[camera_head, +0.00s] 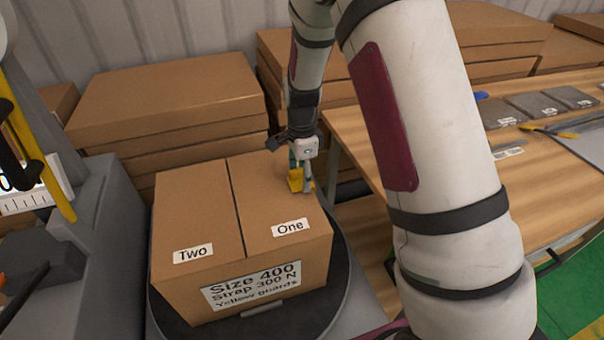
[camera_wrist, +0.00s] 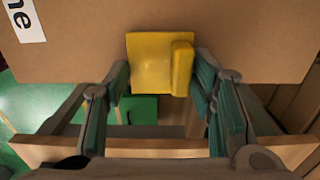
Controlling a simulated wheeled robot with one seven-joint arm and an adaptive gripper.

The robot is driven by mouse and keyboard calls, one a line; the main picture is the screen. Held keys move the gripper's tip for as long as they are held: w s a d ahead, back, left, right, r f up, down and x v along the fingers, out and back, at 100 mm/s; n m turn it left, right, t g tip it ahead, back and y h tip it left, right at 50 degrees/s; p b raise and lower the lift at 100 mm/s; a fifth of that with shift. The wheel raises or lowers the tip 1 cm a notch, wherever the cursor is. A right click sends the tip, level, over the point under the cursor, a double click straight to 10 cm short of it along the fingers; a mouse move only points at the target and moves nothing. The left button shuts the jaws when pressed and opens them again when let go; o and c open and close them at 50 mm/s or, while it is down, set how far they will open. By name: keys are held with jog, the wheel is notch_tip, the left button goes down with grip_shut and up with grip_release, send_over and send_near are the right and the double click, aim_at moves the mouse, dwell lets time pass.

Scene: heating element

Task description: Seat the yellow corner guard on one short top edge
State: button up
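The yellow corner guard (camera_head: 295,180) is at the box's right-hand short top edge; it also shows in the wrist view (camera_wrist: 152,62), with a flat plate over the box top and a raised rib on its right side. Its lower flange is hidden there, so I cannot tell how closely it sits against the side. My gripper (camera_head: 301,183) points down at that edge. In the wrist view its green-padded fingers (camera_wrist: 161,75) close on both sides of the guard. The cardboard box (camera_head: 198,205) has labels "Two" (camera_head: 193,254) and "One" (camera_head: 290,228) on top.
The box stands on a dark round turntable (camera_head: 345,285). A grey machine (camera_head: 95,245) with a yellow post is close on the left. Stacked cartons (camera_head: 165,95) stand behind. A wooden table (camera_head: 545,180) with grey plates and tools is at the right, partly behind my arm.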

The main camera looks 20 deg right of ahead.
jog(key=o, duration=0.4)
jog(key=shift+c, duration=0.2)
notch_tip(320, 180, up, 12)
dwell(0.6)
